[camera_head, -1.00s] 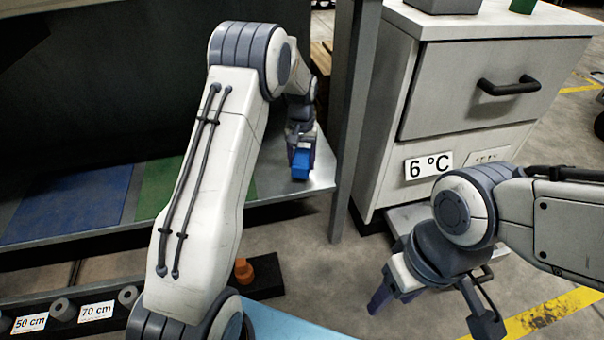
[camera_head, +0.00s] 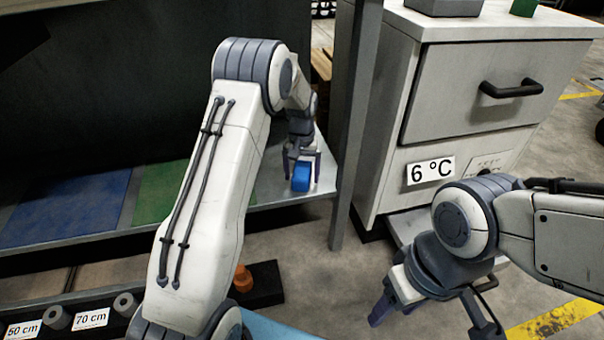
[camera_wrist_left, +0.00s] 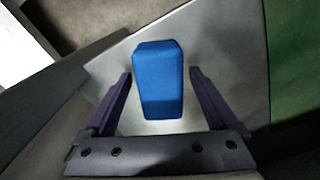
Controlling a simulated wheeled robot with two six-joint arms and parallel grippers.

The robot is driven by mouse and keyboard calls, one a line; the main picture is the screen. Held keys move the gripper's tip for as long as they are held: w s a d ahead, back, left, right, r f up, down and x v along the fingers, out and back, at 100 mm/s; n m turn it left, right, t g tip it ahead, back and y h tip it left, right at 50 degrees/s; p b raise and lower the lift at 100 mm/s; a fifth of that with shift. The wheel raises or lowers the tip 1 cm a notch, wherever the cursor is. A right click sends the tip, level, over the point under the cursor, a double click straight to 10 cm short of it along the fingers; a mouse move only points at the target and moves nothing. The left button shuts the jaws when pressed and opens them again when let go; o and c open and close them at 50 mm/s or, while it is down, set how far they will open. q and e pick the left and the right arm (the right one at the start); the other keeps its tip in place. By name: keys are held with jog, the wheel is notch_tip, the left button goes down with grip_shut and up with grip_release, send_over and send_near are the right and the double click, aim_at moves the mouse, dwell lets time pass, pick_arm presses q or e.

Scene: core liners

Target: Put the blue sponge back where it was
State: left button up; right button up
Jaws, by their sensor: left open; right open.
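The blue sponge (camera_head: 300,177) rests on the bare grey metal right end of the shelf (camera_head: 322,178). In the left wrist view the sponge (camera_wrist_left: 158,80) lies between the spread fingers, with a gap on each side. My left gripper (camera_head: 302,170) is open around the sponge and does not clamp it; its fingers also show in the left wrist view (camera_wrist_left: 160,95). My right gripper (camera_head: 428,318) is open and empty at the lower right, in front of the cabinet and above the floor.
A blue mat (camera_head: 68,207) and a green mat (camera_head: 160,192) lie on the shelf to the left. A grey post (camera_head: 352,120) stands just right of the sponge. A drawer cabinet (camera_head: 470,95) labelled 6 °C stands beyond it. A black rack (camera_head: 262,285) is below.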

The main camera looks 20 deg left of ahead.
aim_at(302, 170)
pick_arm(q)
notch_tip(302, 170, up, 12)
jog(key=p, duration=0.7)
jog(key=s+d+r+m, duration=0.2)
jog(key=s+d+r, duration=0.3)
jog(key=d, duration=0.4)
jog(key=s+d+r+m, duration=0.35)
jog(key=s+d, duration=0.35)
jog(key=s, duration=0.4)
jog(key=s+d+m+h, duration=0.1)
jog(key=s+m, duration=0.3)
jog(key=s, duration=1.6)
jog(key=shift+s+d+r, duration=0.15)
jog(key=shift+s+d, duration=0.15)
jog(key=shift+d, duration=0.15)
